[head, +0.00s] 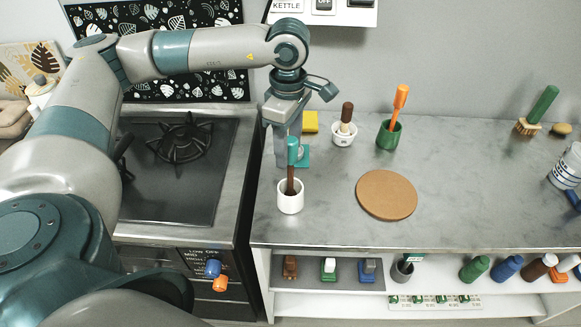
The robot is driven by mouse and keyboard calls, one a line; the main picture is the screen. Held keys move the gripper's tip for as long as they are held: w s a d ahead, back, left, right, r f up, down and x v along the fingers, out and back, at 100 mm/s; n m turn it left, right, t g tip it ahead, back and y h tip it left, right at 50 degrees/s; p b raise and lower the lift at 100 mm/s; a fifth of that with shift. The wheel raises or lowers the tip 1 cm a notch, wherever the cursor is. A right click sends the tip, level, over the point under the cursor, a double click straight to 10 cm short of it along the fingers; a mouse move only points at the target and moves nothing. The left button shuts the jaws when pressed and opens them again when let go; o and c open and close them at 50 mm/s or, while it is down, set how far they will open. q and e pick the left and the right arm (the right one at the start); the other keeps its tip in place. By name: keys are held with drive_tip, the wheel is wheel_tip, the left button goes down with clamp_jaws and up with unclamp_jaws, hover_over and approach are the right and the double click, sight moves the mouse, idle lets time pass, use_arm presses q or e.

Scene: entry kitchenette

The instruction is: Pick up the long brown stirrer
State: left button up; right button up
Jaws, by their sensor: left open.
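The long brown stirrer (290,183) stands nearly upright in a small white cup (290,202) near the left end of the grey counter. A teal piece (292,150) shows at its upper part; I cannot tell whether this is the stirrer's top or part of my gripper. My left gripper (287,155) points down over the cup, open, with its fingers at the stirrer's upper part. Whether they touch it is hidden. My right gripper is not in view.
Behind stand a white cup (344,135) with a brown-handled tool and a green cup (388,136) with an orange-handled tool. A round cork mat (386,195) lies to the right. A stove (170,165) is at the left. The counter right of the mat is mostly clear.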

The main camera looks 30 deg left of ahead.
sight(290, 158)
use_arm(q)
wheel_tip(290, 158, down, 3)
drive_tip(key=shift+d+r+p, duration=0.1)
drive_tip(key=shift+d+p, duration=0.05)
drive_tip(key=shift+p, duration=0.55)
drive_tip(key=shift+f, duration=0.45)
clamp_jaws()
